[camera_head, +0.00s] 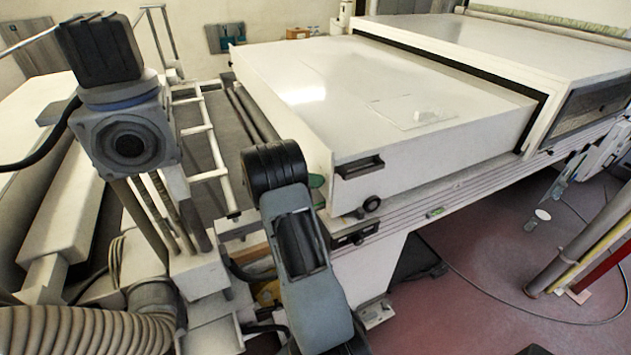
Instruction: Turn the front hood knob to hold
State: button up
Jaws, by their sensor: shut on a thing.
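The white hood (300,90) fills the middle of the view, with a low front face towards me. My gripper's fingers do not show, and whatever is behind the arm is hidden.
A small green part (316,181) shows beside my arm at the hood's corner. A motor gearbox (125,140) and ribbed hose (85,330) stand at left. A larger white housing (500,50) adjoins the hood. Red floor (480,270) is mostly open at lower right, with a cable across it.

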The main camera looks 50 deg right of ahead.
jog(key=shift+m, duration=0.3)
dwell(0.4)
jog(key=o, duration=0.9)
jog(key=shift+a, duration=0.1)
jog(key=b+v, duration=0.2)
jog(key=v, duration=1.1)
jog(key=shift+w+a+r, duration=0.1)
jog(key=shift+a+r, duration=0.1)
jog(key=shift+a, duration=0.1)
jog(key=shift+r, duration=0.1)
